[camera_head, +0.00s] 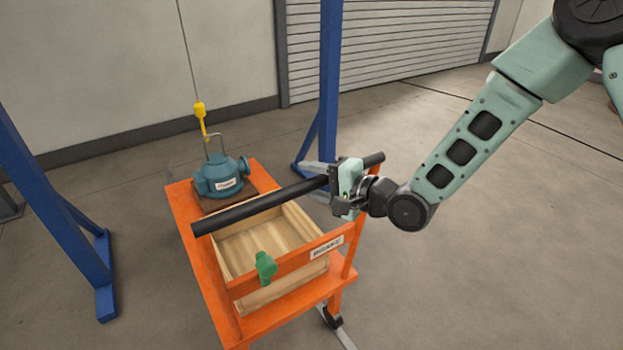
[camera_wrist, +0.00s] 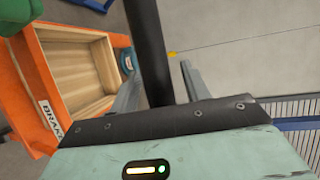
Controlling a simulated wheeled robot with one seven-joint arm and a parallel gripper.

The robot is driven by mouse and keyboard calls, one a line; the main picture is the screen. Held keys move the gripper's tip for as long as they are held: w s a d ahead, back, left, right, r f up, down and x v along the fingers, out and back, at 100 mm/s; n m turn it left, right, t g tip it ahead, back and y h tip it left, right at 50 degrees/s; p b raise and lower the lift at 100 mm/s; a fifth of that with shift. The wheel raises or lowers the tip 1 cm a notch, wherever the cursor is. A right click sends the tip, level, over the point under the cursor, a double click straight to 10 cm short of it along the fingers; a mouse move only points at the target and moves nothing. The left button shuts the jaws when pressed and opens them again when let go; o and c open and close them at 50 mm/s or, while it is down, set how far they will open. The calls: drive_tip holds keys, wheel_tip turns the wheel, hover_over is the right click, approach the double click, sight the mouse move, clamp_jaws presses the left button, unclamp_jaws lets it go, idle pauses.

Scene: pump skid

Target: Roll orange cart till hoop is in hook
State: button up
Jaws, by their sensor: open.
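The orange cart (camera_head: 178,205) carries a blue-green pump (camera_head: 221,176) at its far end. A thin metal hoop (camera_head: 222,140) stands on the pump. A yellow hook (camera_head: 201,116) hangs from a cable just above and beside the hoop; whether they engage I cannot tell. The cart's black push bar (camera_head: 262,206) runs across its near side. My gripper (camera_head: 338,190) is at the bar's right part. In the wrist view its open fingers (camera_wrist: 158,84) lie either side of the bar (camera_wrist: 148,45); contact is unclear.
A green brake lever (camera_head: 265,268) sits on the cart's front rail beside a BRAKE label (camera_head: 327,247). A wooden box (camera_head: 300,222) rides in the cart. Blue frame posts stand left (camera_head: 50,190) and right (camera_head: 329,80). Grey floor is open at right.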

drive_tip(key=shift+w+a, duration=0.1)
drive_tip(key=shift+a, duration=0.1)
clamp_jaws()
drive_tip(key=w+a, duration=0.7)
drive_tip(key=w, duration=0.3)
drive_tip(key=shift+w+b, duration=0.35)
drive_tip(key=shift+w, duration=0.05)
drive_tip(key=shift+a, duration=0.1)
unclamp_jaws()
